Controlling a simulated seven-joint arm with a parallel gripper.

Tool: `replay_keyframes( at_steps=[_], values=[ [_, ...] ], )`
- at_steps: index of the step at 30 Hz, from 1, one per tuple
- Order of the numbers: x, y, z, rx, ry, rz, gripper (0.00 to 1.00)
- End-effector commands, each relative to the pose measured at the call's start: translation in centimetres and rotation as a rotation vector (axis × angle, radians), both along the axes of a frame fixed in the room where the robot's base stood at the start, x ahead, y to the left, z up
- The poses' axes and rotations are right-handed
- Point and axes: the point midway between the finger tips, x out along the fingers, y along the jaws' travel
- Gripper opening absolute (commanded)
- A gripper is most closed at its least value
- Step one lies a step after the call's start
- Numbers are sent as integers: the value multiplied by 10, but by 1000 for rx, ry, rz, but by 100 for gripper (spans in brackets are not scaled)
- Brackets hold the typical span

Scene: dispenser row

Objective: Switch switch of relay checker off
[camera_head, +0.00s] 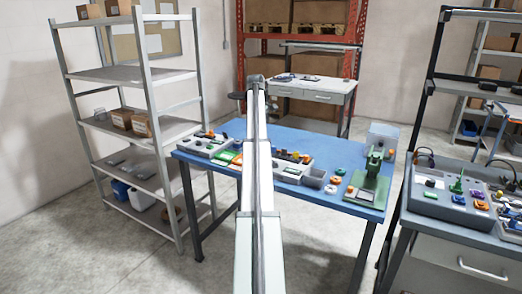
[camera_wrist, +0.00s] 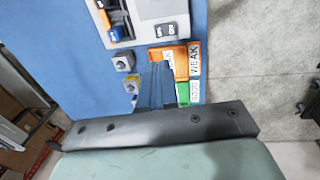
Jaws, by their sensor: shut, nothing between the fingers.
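My gripper (camera_wrist: 157,68) shows in the wrist view with its fingers together and nothing between them. It is over the blue table, beside an orange tray and a green tray. A light grey device panel (camera_wrist: 162,12) with blue and orange switches lies beyond the fingertips, apart from them. In the head view my arm runs up the middle and my gripper cannot be made out. I cannot tell which device is the relay checker. Candidates are the grey panel (camera_head: 205,145) at the blue table's left and the grey console (camera_head: 450,198) on the right bench. Switch positions are too small to read.
The orange tray (camera_wrist: 181,58) and green tray (camera_wrist: 184,94) carry labels. Two small grey knob boxes (camera_wrist: 122,62) (camera_wrist: 131,84) sit left of the fingers. A green press (camera_head: 373,170) stands at the blue table's (camera_head: 325,140) right. Grey shelves (camera_head: 135,75) stand left.

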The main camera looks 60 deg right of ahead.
Motion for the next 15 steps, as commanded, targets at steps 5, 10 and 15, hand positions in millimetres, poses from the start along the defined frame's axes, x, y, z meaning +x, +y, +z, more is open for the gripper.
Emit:
replay_keyframes(
  at_steps=[5, 10, 15],
  values=[
    [0, -2, -15, 1, 1, 0, 0],
    [0, -5, -42, 2, 1, -1, 0],
    [0, -9, -72, 1, 1, -1, 0]
  ],
)
